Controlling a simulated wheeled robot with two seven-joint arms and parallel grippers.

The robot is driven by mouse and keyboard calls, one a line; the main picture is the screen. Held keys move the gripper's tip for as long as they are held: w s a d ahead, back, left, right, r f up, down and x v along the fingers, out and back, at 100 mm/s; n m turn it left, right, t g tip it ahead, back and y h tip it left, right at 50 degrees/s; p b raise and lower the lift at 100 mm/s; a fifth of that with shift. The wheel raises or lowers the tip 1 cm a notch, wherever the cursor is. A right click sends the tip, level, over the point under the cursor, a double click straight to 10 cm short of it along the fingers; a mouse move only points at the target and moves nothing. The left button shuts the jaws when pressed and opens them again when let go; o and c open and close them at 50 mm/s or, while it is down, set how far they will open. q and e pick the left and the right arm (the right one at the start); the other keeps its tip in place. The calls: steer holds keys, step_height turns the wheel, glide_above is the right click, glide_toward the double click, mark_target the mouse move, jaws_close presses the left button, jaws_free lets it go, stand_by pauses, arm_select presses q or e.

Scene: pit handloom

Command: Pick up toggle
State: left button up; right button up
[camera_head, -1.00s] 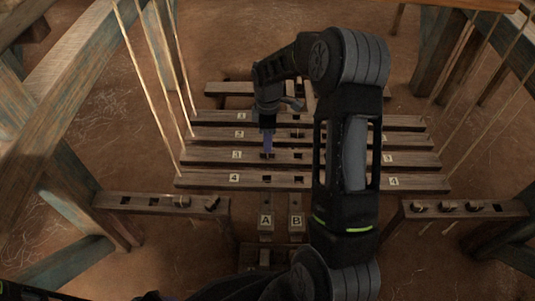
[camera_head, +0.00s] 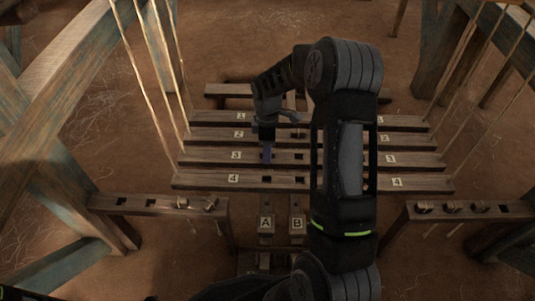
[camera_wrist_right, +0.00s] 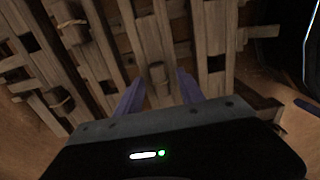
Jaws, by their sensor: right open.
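The right gripper (camera_head: 267,155) points down over the left part of the plank marked 3 (camera_head: 318,157). In the right wrist view its two purple fingers (camera_wrist_right: 159,92) are apart with nothing clamped between them. A small wooden toggle (camera_wrist_right: 157,75) shows just past and between the fingertips, against the planks. I cannot tell its exact gap from the fingers. Two similar wooden pieces (camera_wrist_right: 57,98) and (camera_wrist_right: 72,30) sit farther left in that view. In the head view the gripper hides the toggle. My left gripper is not in view.
Planks marked 1 to 4 (camera_head: 215,181) lie across the middle. Blocks A (camera_head: 266,224) and B (camera_head: 297,224) stand in front. A left rail (camera_head: 150,204) and a right rail (camera_head: 500,209) hold small wooden pegs. Cords and slanted posts rise on both sides.

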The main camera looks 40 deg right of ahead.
steer(key=shift+c, duration=0.3)
jaws_close()
stand_by(0.4)
step_height(320, 180, up, 10)
steer(key=p, duration=0.4)
stand_by(0.5)
